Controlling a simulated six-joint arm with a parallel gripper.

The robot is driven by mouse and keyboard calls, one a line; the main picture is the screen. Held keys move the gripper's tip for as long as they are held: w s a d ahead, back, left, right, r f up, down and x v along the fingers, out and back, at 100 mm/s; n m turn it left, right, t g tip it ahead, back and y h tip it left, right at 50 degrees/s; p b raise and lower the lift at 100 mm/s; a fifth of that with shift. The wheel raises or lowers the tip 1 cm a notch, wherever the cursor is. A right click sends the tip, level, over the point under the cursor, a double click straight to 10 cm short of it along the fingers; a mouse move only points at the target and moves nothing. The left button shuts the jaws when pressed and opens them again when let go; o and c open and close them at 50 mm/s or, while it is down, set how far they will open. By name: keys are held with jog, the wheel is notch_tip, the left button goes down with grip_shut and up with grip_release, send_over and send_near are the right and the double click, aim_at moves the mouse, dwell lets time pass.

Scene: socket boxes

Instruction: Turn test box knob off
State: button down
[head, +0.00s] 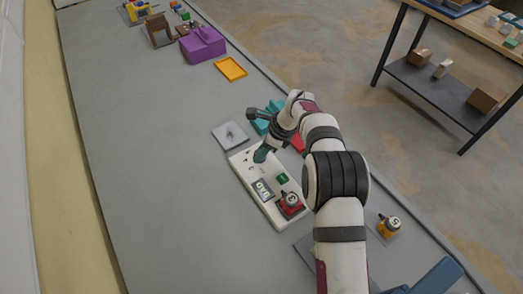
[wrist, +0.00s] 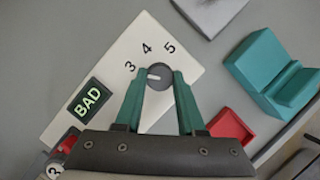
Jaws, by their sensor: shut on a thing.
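The white test box (head: 244,168) lies on the grey bench and also fills the middle of the wrist view (wrist: 165,42). Its round dark knob (wrist: 159,75) has a white mark pointing left, and the numbers 3, 4 and 5 are printed around it. A display (wrist: 88,98) on the box reads BAD in light letters; it also shows in the head view (head: 262,189). My gripper (wrist: 159,80), with green fingers, is shut on the knob from both sides. In the head view my gripper (head: 262,154) hides the knob.
A red block with a black numbered top (head: 290,204) sits on the box's near end. A grey plate (head: 230,135) lies beside the box. A teal block (wrist: 272,75) and red tray (wrist: 230,127) are close on the right. An orange numbered block (head: 388,227) stands farther right.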

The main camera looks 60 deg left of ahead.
jog(key=n, duration=0.2)
jog(key=n+g+h, duration=0.1)
jog(key=n, duration=0.2)
jog(key=shift+w+a+f+h, duration=0.1)
jog(key=shift+h, duration=0.2)
jog(key=shift+n, duration=0.5)
jog(key=c, duration=0.5)
grip_release()
jog(key=v, duration=0.2)
jog(key=s+v, duration=0.1)
jog(key=v, duration=0.1)
jog(key=shift+w+a+r, duration=0.1)
jog(key=shift+r, duration=0.45)
jog(key=w+d+r, duration=0.6)
jog(key=d, duration=0.3)
jog(key=shift+d+r, duration=0.1)
jog(key=shift+r, duration=0.05)
